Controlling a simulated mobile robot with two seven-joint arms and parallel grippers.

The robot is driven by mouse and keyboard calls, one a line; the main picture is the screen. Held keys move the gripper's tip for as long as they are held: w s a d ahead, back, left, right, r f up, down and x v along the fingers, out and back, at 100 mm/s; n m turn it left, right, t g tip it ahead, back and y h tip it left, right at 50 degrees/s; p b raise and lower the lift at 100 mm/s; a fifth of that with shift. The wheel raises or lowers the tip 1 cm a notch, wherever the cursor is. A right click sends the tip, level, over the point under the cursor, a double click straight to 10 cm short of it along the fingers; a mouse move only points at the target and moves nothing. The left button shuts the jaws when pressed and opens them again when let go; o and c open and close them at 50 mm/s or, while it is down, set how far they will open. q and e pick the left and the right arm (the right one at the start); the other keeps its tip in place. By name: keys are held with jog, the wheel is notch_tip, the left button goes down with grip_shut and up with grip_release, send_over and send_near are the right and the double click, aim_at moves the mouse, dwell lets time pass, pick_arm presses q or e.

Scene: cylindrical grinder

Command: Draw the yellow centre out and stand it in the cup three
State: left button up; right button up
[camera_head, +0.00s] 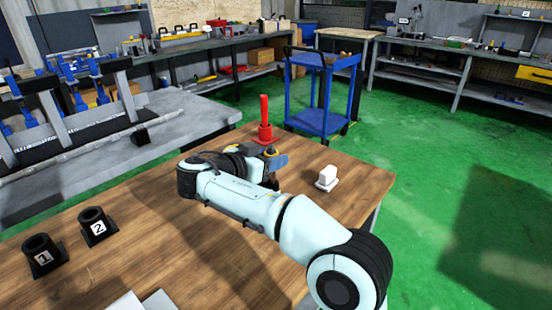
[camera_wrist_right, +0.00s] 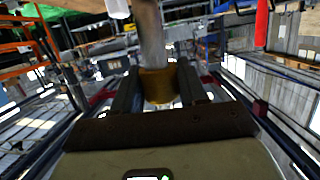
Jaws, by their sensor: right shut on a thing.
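My right gripper (camera_head: 272,163) is over the far part of the wooden table, partly hidden by its own arm. In the right wrist view, the gripper (camera_wrist_right: 158,88) is shut on the yellow centre, with a finger on each side of its yellow band (camera_wrist_right: 160,86). A grey metal shaft (camera_wrist_right: 151,35) runs on from the band. In the head view, a bit of yellow (camera_head: 271,151) shows at the gripper. Black cups marked 1 (camera_head: 42,257) and 2 (camera_head: 94,226) stand at the left of the table. No cup marked 3 is visible. My left gripper is out of view.
A red upright piece on a red base (camera_head: 264,122) stands close behind my right gripper; its red also shows in the right wrist view (camera_wrist_right: 262,22). A white block (camera_head: 326,176) stands right of the gripper. A blue cart (camera_head: 322,95) is beyond the table (camera_head: 150,255).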

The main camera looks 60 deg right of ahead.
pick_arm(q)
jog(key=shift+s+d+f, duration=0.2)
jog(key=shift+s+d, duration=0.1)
pick_arm(e)
jog(key=shift+w, duration=0.45)
